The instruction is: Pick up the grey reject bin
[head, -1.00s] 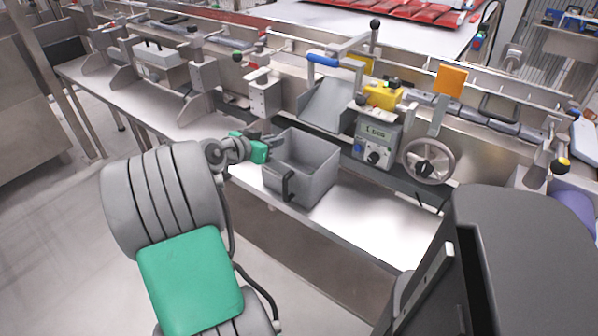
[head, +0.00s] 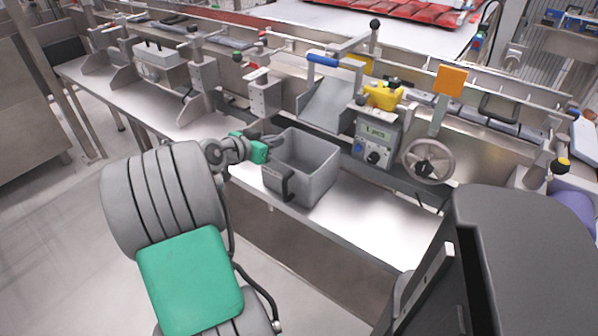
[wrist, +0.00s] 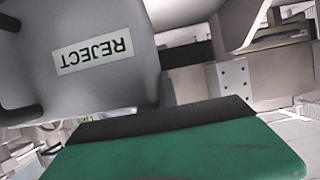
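The grey reject bin (head: 318,184) is an open-topped box on the steel ledge in the middle of the head view. A dark handle (head: 287,186) is on its near side. In the wrist view the bin (wrist: 120,25) fills the upper left, with its REJECT label (wrist: 92,50) upside down. My gripper (head: 272,140), green with dark fingers, is at the bin's left rim, close to the upper left corner. Its green body also shows along the bottom of the wrist view. The fingertips are too small and partly hidden to tell whether they are open or gripping the rim.
The steel ledge (head: 375,222) is bare to the right of the bin. A control box (head: 375,140) and a handwheel (head: 428,160) stand behind and right of it. A sloping metal chute (head: 325,105) is just behind the bin. Metal brackets (head: 203,88) stand to the left.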

